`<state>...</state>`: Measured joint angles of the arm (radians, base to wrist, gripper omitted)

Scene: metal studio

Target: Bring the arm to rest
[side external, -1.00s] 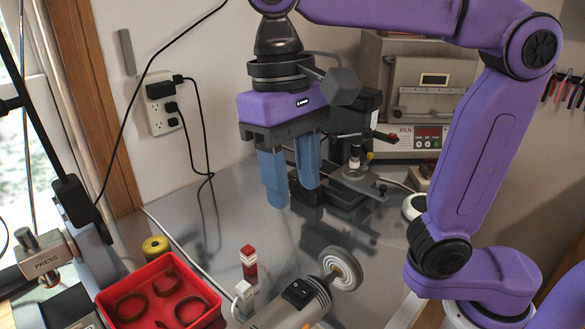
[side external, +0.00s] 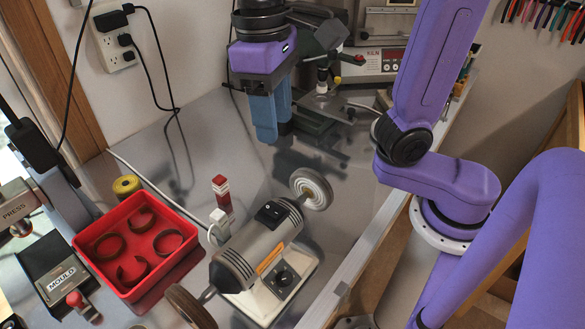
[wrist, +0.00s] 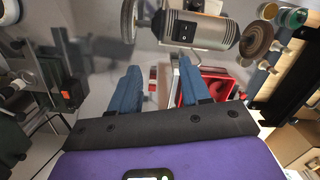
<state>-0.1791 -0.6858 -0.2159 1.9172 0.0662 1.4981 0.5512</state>
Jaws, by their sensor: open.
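My gripper (side external: 275,118) has a purple body and two blue fingers. It hangs pointing down above the grey bench (side external: 330,215), toward its back in the side view. In the wrist view my gripper (wrist: 158,66) has its fingers apart with nothing held between them. The fingers touch no object that I can see. My upper arm is cut off by the top of the side view.
A grinder with wheels (side external: 262,240) stands in front of my gripper. Clear bench lies right of the grinder.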

